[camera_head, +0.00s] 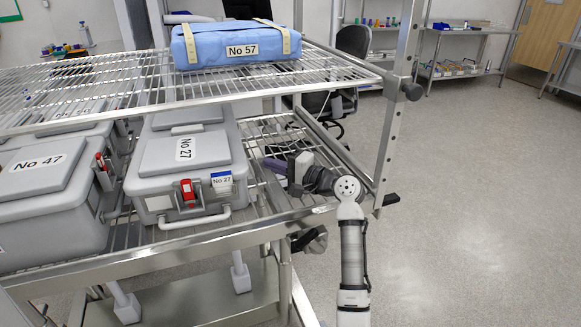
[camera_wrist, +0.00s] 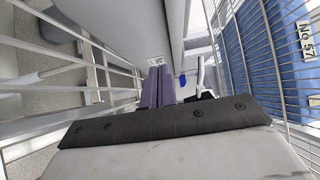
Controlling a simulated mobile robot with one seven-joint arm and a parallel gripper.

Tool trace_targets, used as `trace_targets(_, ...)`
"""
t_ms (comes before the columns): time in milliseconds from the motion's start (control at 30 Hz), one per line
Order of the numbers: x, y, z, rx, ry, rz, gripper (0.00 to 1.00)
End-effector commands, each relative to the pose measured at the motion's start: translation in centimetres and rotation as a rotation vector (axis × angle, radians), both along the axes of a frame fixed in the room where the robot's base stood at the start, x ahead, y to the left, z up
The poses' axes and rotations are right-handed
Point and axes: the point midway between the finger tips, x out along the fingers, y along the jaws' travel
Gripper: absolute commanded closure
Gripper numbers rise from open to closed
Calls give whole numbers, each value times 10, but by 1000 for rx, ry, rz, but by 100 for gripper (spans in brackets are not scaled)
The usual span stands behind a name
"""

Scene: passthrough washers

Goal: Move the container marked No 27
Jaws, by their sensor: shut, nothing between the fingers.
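The container marked No 27 (camera_head: 185,150) is a grey case with a lid label, a front tag with a blue band, a red latch and a pale front handle. It stands upright on the lower wire shelf. My gripper (camera_head: 272,166) is at its right side, over the same shelf, pointing left towards it. A small gap shows between them in the head view. In the wrist view the two purple fingers (camera_wrist: 158,85) lie together, empty, with grey surfaces beyond. I cannot tell there whether they touch anything.
A grey container marked No 47 (camera_head: 45,185) stands left of No 27. A blue package marked No 57 (camera_head: 235,45) lies on the upper wire shelf (camera_head: 320,70). A metal post (camera_head: 392,110) rises close to my arm. Open floor (camera_head: 480,200) lies to the right.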

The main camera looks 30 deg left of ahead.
Motion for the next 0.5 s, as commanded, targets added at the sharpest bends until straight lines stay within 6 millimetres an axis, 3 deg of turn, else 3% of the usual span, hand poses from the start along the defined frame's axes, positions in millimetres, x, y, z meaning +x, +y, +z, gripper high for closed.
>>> trace_targets(200,-19,28,1,-1,1,2,100)
trace_targets(500,-27,37,-1,0,1,-1,100)
